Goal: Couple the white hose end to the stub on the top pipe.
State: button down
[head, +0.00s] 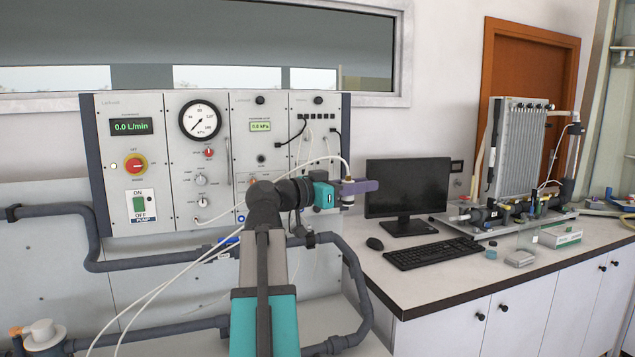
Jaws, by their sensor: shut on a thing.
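My gripper (356,187) is right of the picture's middle, in front of the gap between the panel and the monitor. It is shut on the white hose end (347,200), whose light metallic tip points down below the jaws. The white hose (318,160) rises from the hose end and arcs left to the lower part of the panel. The dark top pipe (165,263) runs below the panel, and continues to the right of my arm (325,238). My arm covers part of it. I cannot clearly make out the stub. The hose end is above and apart from the pipe.
The instrument panel (180,180) stands behind my arm. Other pale hoses (160,287) hang at the lower left. A lower pipe (150,333) runs along the bottom. A monitor (405,187) and keyboard (434,252) stand on the bench (400,278) at right.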

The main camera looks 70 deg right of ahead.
jog(key=w+d+f+n+t+h+p, duration=0.1)
jog(key=w+d+f+n+t+p, duration=0.1)
jog(key=w+d+p, duration=0.4)
jog(key=w+d+f+n+t+h+p, duration=0.2)
jog(key=w+d+f+t+p, duration=0.2)
jog(key=w+d, duration=0.8)
notch_tip(320, 180, down, 2)
jog(key=shift+d+f+n+h+p, duration=0.15)
jog(key=shift+d+n+h+p, duration=0.15)
jog(key=shift+p, duration=0.55)
jog(key=shift+f+p, duration=0.3)
jog(key=shift+f, duration=1.9)
jog(key=shift+s+b, duration=0.1)
jog(key=shift+b, duration=1.65)
jog(key=shift+f+b, duration=0.9)
jog(key=shift+b, duration=0.4)
